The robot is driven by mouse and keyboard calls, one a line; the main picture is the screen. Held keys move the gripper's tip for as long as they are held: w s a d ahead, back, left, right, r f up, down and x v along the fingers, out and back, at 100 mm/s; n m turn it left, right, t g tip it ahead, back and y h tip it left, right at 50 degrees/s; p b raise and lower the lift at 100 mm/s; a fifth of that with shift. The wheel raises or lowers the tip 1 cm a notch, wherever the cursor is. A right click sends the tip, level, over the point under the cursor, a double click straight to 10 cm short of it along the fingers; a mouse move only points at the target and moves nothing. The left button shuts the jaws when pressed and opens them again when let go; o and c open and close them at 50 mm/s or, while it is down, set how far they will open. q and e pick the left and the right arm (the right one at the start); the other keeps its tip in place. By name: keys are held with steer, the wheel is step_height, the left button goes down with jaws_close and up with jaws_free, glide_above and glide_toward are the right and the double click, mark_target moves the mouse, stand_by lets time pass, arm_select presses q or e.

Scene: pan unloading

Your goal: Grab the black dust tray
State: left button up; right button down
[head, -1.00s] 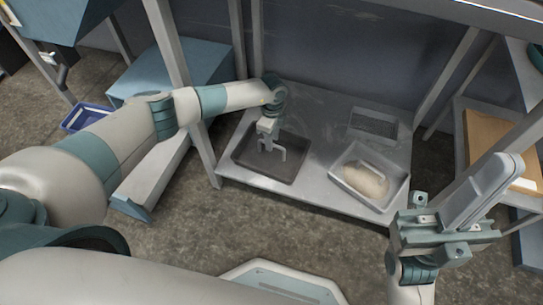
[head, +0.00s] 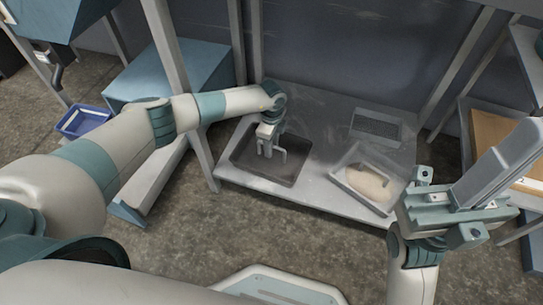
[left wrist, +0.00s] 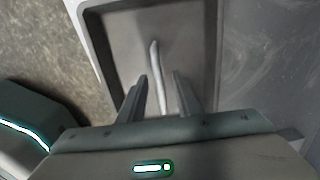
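The black dust tray (head: 240,161) is a dark, shallow, rectangular tray lying flat on the left part of the grey metal shelf. Its rim also shows in the left wrist view (left wrist: 96,40). My left gripper (head: 272,152) is over the tray, pointing down. In the left wrist view its two fingers (left wrist: 160,88) are apart, with a pale, thin upright bar (left wrist: 155,60) showing between them. I cannot tell whether the fingers touch the bar. My right gripper (head: 448,205) is at the lower right, away from the tray; its fingertips are not clear.
A light tray (head: 349,183) holding a pale, rounded heap stands to the right on the grey shelf (head: 310,180). Shelf posts stand on both sides. A blue bin (head: 84,122) is on the far left.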

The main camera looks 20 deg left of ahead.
arm_select(q)
jaws_close()
stand_by(1.3)
